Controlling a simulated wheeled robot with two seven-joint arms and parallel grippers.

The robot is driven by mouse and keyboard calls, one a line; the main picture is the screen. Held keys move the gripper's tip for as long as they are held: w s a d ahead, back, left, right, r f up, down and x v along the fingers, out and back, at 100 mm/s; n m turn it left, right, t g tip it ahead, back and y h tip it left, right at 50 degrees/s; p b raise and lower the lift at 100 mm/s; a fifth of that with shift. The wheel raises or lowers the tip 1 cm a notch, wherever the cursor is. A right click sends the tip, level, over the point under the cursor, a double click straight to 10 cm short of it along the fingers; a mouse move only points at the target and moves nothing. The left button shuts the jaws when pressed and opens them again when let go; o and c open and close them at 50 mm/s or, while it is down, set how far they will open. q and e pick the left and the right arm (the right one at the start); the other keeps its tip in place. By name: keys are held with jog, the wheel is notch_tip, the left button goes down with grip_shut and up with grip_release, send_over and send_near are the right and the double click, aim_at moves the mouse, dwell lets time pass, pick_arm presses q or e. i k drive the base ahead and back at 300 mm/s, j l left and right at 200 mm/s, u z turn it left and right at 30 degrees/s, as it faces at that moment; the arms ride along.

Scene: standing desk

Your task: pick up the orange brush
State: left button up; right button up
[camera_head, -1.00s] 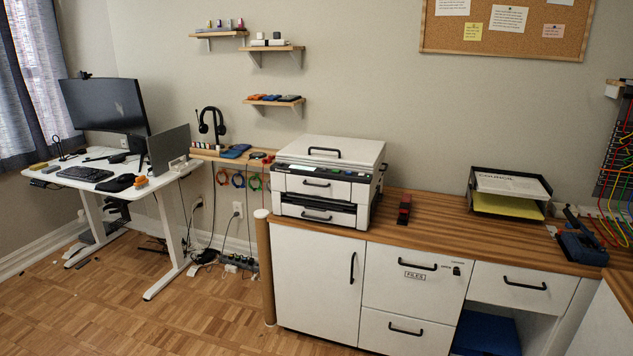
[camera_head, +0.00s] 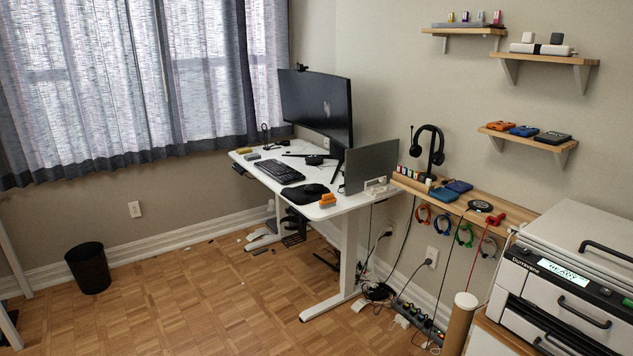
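A small orange object (camera_head: 327,200), which looks like the orange brush, sits on the near right corner of the white standing desk (camera_head: 336,210). It lies beside a black mouse pad (camera_head: 303,194). Its details are too small to make out. Neither of my grippers shows in the view.
A monitor (camera_head: 316,104), keyboard (camera_head: 280,170) and laptop (camera_head: 371,166) stand on the desk. A printer (camera_head: 565,275) and a wooden post (camera_head: 459,322) are at the right. Cables and a power strip (camera_head: 421,322) lie below the desk. A black bin (camera_head: 88,268) stands left; the floor between is mostly clear.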

aim_at(327, 199)
jog(key=i+u, duration=0.5)
jog(key=i, duration=0.75)
jog(key=i+j+z, duration=0.15)
jog(key=i+z, duration=0.25)
jog(key=i+j+z, duration=0.25)
jog(key=i+z, duration=0.15)
jog(key=i+j+z, duration=0.6)
jog(key=j+z, duration=0.2)
